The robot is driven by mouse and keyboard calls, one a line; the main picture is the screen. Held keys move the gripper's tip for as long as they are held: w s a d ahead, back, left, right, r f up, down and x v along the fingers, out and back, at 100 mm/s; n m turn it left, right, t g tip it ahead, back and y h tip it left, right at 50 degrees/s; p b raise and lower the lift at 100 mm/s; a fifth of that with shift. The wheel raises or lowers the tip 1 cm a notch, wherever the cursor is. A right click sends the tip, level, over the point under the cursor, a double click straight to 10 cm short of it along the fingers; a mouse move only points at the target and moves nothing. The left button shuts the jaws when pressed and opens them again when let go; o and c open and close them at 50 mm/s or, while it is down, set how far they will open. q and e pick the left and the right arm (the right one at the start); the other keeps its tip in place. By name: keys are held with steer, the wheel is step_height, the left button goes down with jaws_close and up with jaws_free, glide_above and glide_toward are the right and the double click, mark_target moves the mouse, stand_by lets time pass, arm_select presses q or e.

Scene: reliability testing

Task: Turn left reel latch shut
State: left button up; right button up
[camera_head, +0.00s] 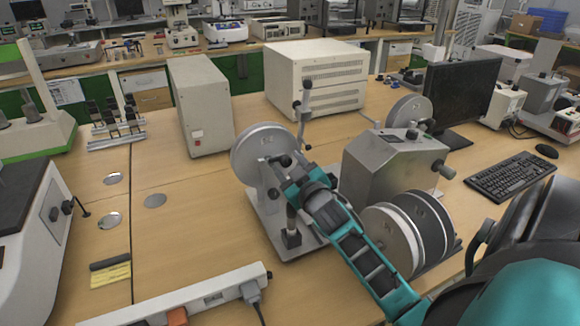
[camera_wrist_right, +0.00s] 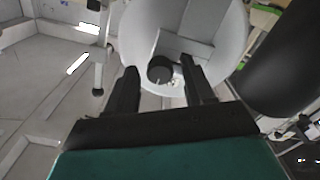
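The left reel (camera_head: 250,147) is a light grey disc standing upright on the left side of a grey metal winding device (camera_head: 385,165). It also shows in the right wrist view (camera_wrist_right: 222,25), with a bar across its face. The latch shows there as a dark round knob (camera_wrist_right: 160,69) near the reel's centre. My right gripper (camera_head: 284,172) is at the reel's near side. In the wrist view its two dark fingers (camera_wrist_right: 160,74) are apart, one on each side of the knob, with visible gaps. In the head view the gripper partly hides the latch. My left gripper is out of view.
A second reel (camera_head: 410,112) stands behind the device, and more discs (camera_head: 392,238) are at its front right. A thin upright post (camera_head: 304,108) rises beside the left reel. A power strip (camera_head: 205,296) lies in front. The table left of the device is mostly clear.

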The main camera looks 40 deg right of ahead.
steer(key=shift+o, duration=0.2)
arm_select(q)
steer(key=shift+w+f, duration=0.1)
arm_select(e)
steer(key=v, duration=1.3)
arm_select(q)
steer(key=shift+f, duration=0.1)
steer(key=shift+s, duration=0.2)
